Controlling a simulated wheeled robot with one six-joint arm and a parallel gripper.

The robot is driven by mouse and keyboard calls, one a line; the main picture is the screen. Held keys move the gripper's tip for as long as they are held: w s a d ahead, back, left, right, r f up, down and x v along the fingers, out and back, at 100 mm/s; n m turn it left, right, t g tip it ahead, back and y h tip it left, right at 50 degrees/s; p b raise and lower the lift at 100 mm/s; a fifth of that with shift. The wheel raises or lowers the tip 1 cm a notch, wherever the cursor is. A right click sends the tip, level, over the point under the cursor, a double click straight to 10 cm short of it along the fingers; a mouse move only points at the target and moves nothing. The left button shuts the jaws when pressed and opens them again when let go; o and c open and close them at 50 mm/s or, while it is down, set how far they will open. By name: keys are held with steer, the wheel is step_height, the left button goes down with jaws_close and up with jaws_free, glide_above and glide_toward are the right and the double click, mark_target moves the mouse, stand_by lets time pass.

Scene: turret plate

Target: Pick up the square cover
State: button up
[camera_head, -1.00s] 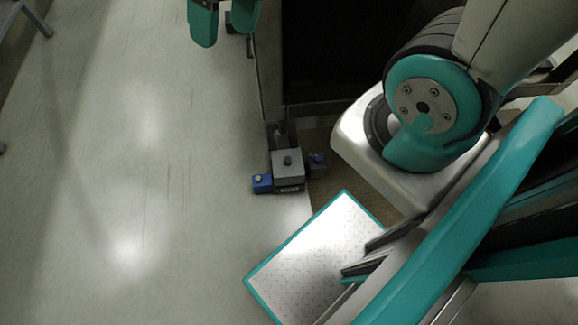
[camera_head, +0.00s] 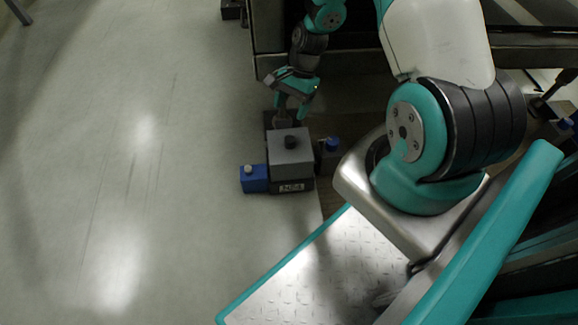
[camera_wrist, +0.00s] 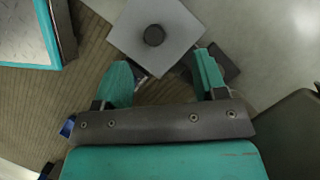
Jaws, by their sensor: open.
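The square cover (camera_head: 290,147) is a flat grey square with a dark round knob (camera_head: 291,142) in its middle. It sits on a darker labelled block (camera_head: 293,186). My gripper (camera_head: 291,109) is just beyond the cover's far edge in the head view, with teal fingers pointing down. In the wrist view the cover (camera_wrist: 178,26) lies ahead of my open gripper (camera_wrist: 161,72), and its near corner reaches between the two fingers. The knob (camera_wrist: 154,35) is farther out than the fingers. Nothing is held. I cannot tell the fingers' height over the cover.
A blue block (camera_head: 254,179) stands left of the cover's base and another blue block (camera_head: 328,148) right of it. A dark block lies beyond the base, partly hidden. A dark table or frame edge (camera_head: 262,66) is behind my gripper. Pale floor (camera_head: 120,180) is open to the left.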

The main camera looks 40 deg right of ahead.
steer(key=m+b, duration=0.1)
steer(key=b, duration=0.1)
glide_above(290, 138)
steer(key=d, duration=0.2)
steer(key=f, duration=0.6)
steer(key=shift+w, duration=0.3)
steer(key=b+x, duration=0.5)
steer(key=shift+s+f, duration=0.2)
steer(key=shift+f, duration=0.2)
steer(key=shift+a+r, duration=0.1)
steer(key=shift+r, duration=0.05)
jaws_close()
